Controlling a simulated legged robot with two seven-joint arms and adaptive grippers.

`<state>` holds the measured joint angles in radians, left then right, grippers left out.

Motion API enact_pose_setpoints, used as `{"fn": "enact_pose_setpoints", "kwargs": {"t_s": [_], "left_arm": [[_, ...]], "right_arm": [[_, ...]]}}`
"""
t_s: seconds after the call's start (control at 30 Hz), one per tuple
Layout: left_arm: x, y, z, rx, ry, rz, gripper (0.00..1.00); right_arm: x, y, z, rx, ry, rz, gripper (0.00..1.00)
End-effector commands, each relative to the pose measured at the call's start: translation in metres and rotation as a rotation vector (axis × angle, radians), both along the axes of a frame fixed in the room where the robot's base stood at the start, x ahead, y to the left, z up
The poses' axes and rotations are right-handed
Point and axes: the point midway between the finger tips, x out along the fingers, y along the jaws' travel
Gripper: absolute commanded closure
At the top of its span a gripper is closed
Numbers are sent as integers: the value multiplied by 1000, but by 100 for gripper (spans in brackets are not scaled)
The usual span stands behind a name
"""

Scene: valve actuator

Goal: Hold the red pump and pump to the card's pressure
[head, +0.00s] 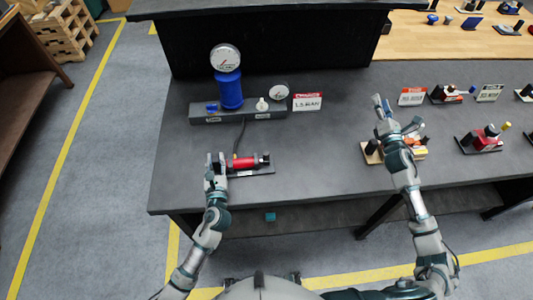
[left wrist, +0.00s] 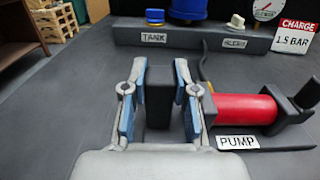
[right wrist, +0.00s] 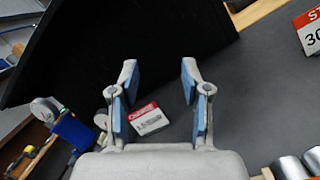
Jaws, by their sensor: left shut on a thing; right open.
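The red pump (head: 243,163) lies on a dark base at the front of the bench, with a PUMP label (left wrist: 238,142). My left gripper (head: 216,158) is shut on the black block (left wrist: 158,95) at the pump's left end. A dark upright end piece (left wrist: 307,95) stands at the pump's right. The charge card (head: 307,102) reads 1.5 BAR in the left wrist view (left wrist: 297,38). A large gauge (head: 225,58) tops the blue tank (head: 229,90), and a smaller gauge (head: 279,92) sits right of it; their readings are too small to tell. My right gripper (head: 383,108) is open and empty, above the bench.
A grey manifold (head: 215,117) carries a blue knob (head: 212,107) and a white knob (head: 262,104). A hose (head: 240,138) runs towards the pump. Other fixtures, including a red one (head: 485,139), and cards stand at the right. The bench between pump and right gripper is clear.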

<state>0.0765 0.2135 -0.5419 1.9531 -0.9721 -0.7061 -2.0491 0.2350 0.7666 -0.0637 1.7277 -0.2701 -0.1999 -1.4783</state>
Motion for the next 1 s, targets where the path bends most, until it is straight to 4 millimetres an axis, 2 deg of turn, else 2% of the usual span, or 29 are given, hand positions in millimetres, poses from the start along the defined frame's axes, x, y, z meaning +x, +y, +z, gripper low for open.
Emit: {"fn": "enact_pose_setpoints", "kwargs": {"t_s": [0.03, 0.07, 0.1, 0.2, 0.3, 0.4, 0.53, 0.67, 0.77, 1.0], "left_arm": [[0, 1, -4, 0, 9, 3, 100], [0, 1, -4, 0, 9, 3, 100], [0, 1, -4, 0, 9, 3, 100], [0, 1, -4, 1, 9, 3, 100], [0, 1, -4, 1, 9, 4, 100], [0, 1, -4, 1, 9, 4, 100], [0, 1, -4, 2, 9, 5, 100], [0, 0, -4, 2, 9, 5, 100], [1, 0, -4, 3, 9, 5, 100], [1, 0, -4, 3, 9, 5, 100]], "right_arm": [[-7, 49, -10, -6, -5, 99, 53], [-13, 78, -17, -16, -6, 150, 53], [-24, 115, -28, -35, -6, 213, 53], [-59, 199, -62, -127, 10, 312, 53], [-100, 266, -96, -265, 31, 338, 53], [-141, 316, -119, -421, 52, 319, 53], [-176, 348, -129, -569, 70, 276, 53], [-188, 359, -131, -638, 80, 251, 53], [-182, 363, -131, -652, 80, 245, 53], [-136, 377, -130, -652, 79, 244, 53]]}}
